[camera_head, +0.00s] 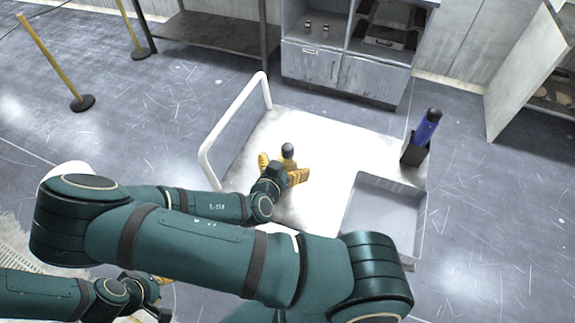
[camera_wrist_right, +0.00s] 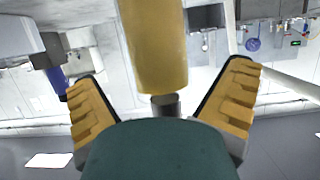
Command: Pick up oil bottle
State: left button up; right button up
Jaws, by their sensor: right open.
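The oil bottle (camera_head: 288,151), with a dark cap and a yellowish body, stands on the white cart top in the head view. Its lower part is hidden by my right gripper (camera_head: 284,170). In the right wrist view, which looks upside down, the yellow bottle body (camera_wrist_right: 155,45) and grey cap show between the two spread yellow fingers of the right gripper (camera_wrist_right: 160,78). Gaps show between the bottle and both fingers. My left gripper (camera_head: 148,288) shows partly at the lower left of the head view, mostly hidden, away from the bottle.
The white cart (camera_head: 325,148) has a handle rail (camera_head: 238,118) at its left. A grey tray (camera_head: 385,212) lies at the right, with a blue bottle (camera_head: 428,126) in a dark holder (camera_head: 413,153) behind it. A cabinet (camera_head: 345,72) stands farther back.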

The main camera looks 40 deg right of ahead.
jog(key=shift+x, duration=1)
jog(key=c, duration=1.4)
jog(key=shift+r, duration=0.1)
